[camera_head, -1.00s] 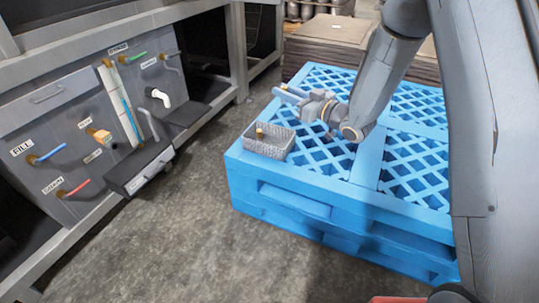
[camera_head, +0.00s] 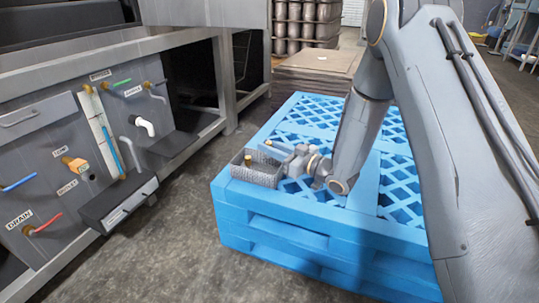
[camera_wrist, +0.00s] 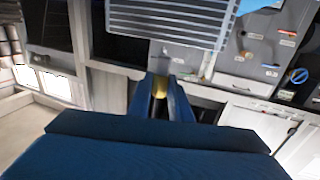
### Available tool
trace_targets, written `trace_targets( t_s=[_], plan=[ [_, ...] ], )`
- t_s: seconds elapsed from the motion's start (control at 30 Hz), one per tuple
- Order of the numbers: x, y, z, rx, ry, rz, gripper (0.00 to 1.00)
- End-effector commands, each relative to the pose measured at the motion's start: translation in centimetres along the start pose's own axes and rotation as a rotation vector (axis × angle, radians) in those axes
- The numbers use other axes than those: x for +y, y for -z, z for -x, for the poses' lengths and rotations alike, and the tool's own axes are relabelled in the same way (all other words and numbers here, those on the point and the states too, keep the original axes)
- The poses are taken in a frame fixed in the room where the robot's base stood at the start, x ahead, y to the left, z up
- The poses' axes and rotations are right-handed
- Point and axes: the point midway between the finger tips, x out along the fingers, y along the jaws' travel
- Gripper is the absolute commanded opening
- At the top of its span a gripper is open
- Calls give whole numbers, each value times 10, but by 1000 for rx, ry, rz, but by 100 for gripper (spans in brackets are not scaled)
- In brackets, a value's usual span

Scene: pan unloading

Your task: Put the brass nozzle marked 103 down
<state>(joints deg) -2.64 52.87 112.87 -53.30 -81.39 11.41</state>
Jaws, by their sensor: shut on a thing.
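My gripper (camera_wrist: 160,88) is shut on a brass nozzle (camera_wrist: 160,85), seen between the two fingertips in the wrist view. Its marking is too small to read. In the head view my gripper (camera_head: 270,149) is low over the blue pallet, at the right rear of a grey mesh basket (camera_head: 262,178). The held nozzle is hardly visible there. Another brass piece (camera_head: 248,160) stands upright inside the basket, at its left side. I cannot tell whether the held nozzle touches anything.
The blue pallet (camera_head: 305,222) has an open lattice top, with bare room right of the basket. A grey bench with labelled pipes and coloured handles (camera_head: 45,222) stands to the left. Stacked brown sheets (camera_head: 318,70) lie behind the pallet. Concrete floor lies between bench and pallet.

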Motion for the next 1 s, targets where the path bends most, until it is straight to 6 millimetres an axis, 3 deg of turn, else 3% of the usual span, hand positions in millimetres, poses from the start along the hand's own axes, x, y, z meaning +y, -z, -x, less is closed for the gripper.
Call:
trace_targets(
  t_s=[0.1, 0.9, 0.93, 1.0],
  plan=[
    [0, -17, 0, -1, 0, -1, 0],
    [0, -28, 0, -1, 0, 1, 0],
    [0, -28, 0, -1, 0, 1, 23],
    [0, -29, 0, -2, 0, 0, 35]
  ],
)
